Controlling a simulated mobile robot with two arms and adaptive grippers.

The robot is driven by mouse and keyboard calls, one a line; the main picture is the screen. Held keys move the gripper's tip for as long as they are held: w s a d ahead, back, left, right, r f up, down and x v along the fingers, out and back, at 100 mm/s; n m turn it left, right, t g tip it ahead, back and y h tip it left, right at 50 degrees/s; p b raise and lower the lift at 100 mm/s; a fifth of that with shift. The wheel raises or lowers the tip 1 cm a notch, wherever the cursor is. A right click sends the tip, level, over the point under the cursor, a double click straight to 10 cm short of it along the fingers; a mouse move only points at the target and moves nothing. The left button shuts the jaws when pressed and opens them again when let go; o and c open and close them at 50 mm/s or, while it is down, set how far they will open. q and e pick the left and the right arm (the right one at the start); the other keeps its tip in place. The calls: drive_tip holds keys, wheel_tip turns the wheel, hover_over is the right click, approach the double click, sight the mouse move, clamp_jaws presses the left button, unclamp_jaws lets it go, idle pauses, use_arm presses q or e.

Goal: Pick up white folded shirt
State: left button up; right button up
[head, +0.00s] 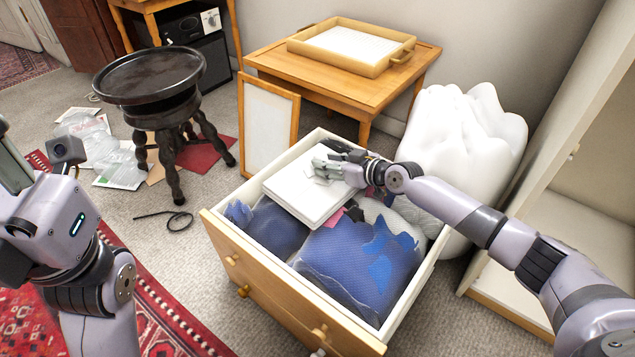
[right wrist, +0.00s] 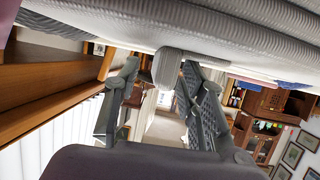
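The white folded shirt (head: 305,196) lies as a flat, pale stack on top of the clothes in the open drawer (head: 392,325). My right gripper (head: 326,162) is over the shirt's far right part, its fingers pointing left. In the right wrist view my right gripper's fingers (right wrist: 160,95) stand apart, and pale ribbed cloth (right wrist: 230,30) fills the top, very close to them. Whether they touch the shirt cannot be told. My left arm is at the left edge of the head view; its fingers are out of sight.
Blue clothes (head: 360,262) lie in the drawer, under and beside the shirt. A white, lumpy bag (head: 462,150) stands right of it. Behind are a wooden table (head: 362,92) with a tray (head: 380,65) and a leaning frame (head: 268,128). A dark round stool (head: 150,75) stands left.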

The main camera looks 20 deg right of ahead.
drive_tip(key=shift+c, duration=0.3)
clamp_jaws()
idle(0.3)
